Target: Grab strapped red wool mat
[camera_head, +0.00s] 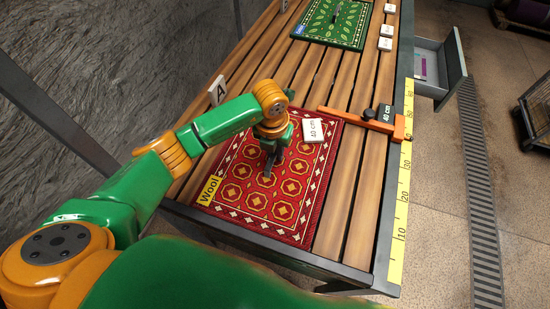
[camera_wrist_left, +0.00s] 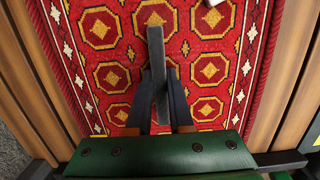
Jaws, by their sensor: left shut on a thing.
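The red wool mat (camera_head: 309,190) lies flat on the near end of the slatted table, with a yellow "Wool" label (camera_head: 209,190) at its left corner. Its octagon pattern also fills the wrist view (camera_wrist_left: 104,103). My left gripper (camera_head: 269,172) points down over the middle of the mat. In the left wrist view its dark fingers (camera_wrist_left: 161,100) are shut on a narrow dark grey strap (camera_wrist_left: 157,60) that stands above the mat. The fingers hide part of the strap. My right gripper is not in view.
A green mat (camera_head: 333,22) lies farther back. A yellow ruler (camera_head: 401,190) runs along the right edge. A drawer (camera_head: 432,68) stands open at right.

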